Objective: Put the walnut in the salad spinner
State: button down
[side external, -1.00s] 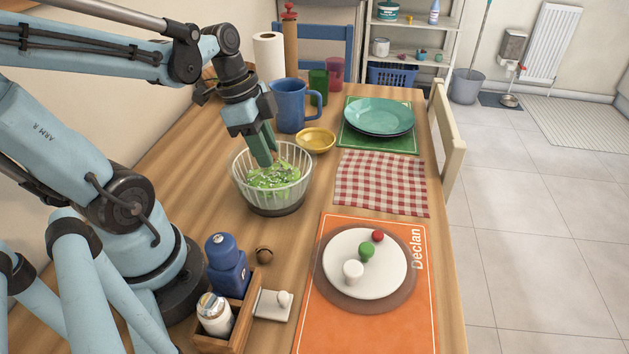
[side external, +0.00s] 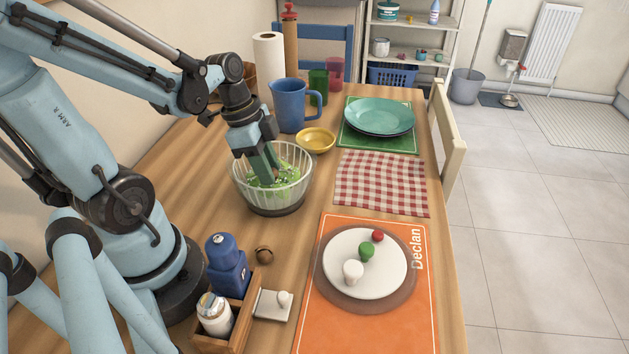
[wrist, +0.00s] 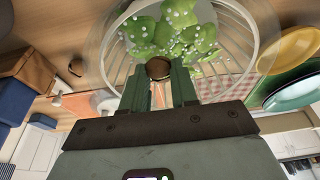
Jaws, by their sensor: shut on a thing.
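The salad spinner (side external: 297,190) is a clear ribbed bowl on a dark base, holding green leaves with white bits. It also shows in the wrist view (wrist: 262,25). My gripper (side external: 270,178) points down with its green fingers inside the bowl, close to the leaves. In the wrist view my gripper (wrist: 158,84) is shut on the brown, round walnut (wrist: 158,68) between its fingertips, against a backdrop of leaves. The walnut is hidden in the side view.
A blue jug (side external: 290,105) and a yellow bowl (side external: 316,140) stand close behind the spinner. A brown ring (side external: 264,255) and a wooden caddy (side external: 236,325) are in front. A white plate (side external: 388,272) sits on an orange mat.

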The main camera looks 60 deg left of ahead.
jog(key=shift+f, duration=0.45)
jog(key=c, duration=0.9)
grip_release()
jog(key=shift+o, duration=0.2)
jog(key=shift+v, duration=0.9)
jog(key=v, duration=1.1)
jog(key=shift+w+d+f+n+t+y, duration=0.35)
jog(key=shift+w+d+f+n+t, duration=0.6)
jog(key=shift+d+n, duration=0.55)
jog(key=shift+w+d+f+n+t+y, duration=0.35)
jog(key=shift+w+d+n+t, duration=0.35)
jog(key=shift+w+d+n, duration=0.7)
jog(key=shift+w+d+f+n+t+y, duration=0.3)
jog(key=shift+w+d+f+n+t, duration=0.5)
jog(key=shift+d+n, duration=0.85)
jog(key=shift+d, duration=0.1)
